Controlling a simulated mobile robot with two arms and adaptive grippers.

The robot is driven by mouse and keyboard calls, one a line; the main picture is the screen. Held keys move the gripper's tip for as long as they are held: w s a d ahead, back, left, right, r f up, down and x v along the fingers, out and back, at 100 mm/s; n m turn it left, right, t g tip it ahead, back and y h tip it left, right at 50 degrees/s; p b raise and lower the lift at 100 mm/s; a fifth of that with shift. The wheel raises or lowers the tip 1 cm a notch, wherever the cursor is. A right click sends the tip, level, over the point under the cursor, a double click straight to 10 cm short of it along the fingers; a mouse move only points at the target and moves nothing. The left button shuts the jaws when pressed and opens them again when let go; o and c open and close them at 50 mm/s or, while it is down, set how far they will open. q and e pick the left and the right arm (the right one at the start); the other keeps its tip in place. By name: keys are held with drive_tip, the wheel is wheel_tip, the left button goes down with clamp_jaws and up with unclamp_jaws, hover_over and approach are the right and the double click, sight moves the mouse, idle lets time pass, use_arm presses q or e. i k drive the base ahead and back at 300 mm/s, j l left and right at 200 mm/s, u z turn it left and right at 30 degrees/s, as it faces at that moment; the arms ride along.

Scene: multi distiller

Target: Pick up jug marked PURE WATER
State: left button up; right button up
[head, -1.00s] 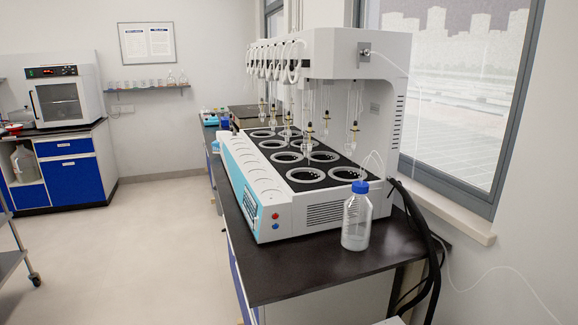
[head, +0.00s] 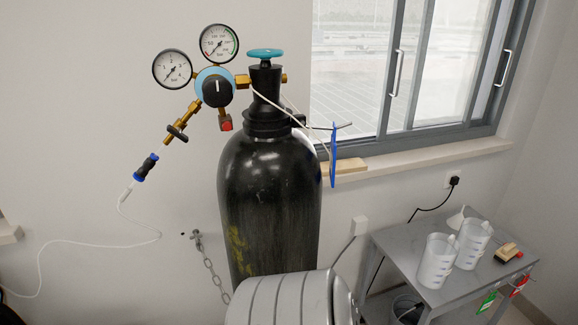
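Two white translucent jugs stand upright side by side on the grey cart at the right. One is the left jug (head: 437,262) and the other is the right jug (head: 473,244), a little farther back. Both have handles and blue marks on the side. The marks are too small to read, so I cannot tell which jug says PURE WATER. Neither of my grippers shows in the head view.
The grey metal cart (head: 405,244) also bears a small brown-and-black tool (head: 509,252). Green (head: 487,301) and red (head: 519,285) tags hang at its front edge. A black gas cylinder (head: 270,195) and a grey ribbed drum-like object (head: 280,302) stand to its left.

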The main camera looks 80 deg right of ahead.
sight(440, 258)
drive_tip(key=z, duration=3.85)
drive_tip(key=i+l, duration=0.1)
drive_tip(key=l, duration=0.55)
drive_tip(key=i+l, duration=0.1)
drive_tip(key=l, duration=1.2)
drive_tip(key=i, duration=0.1)
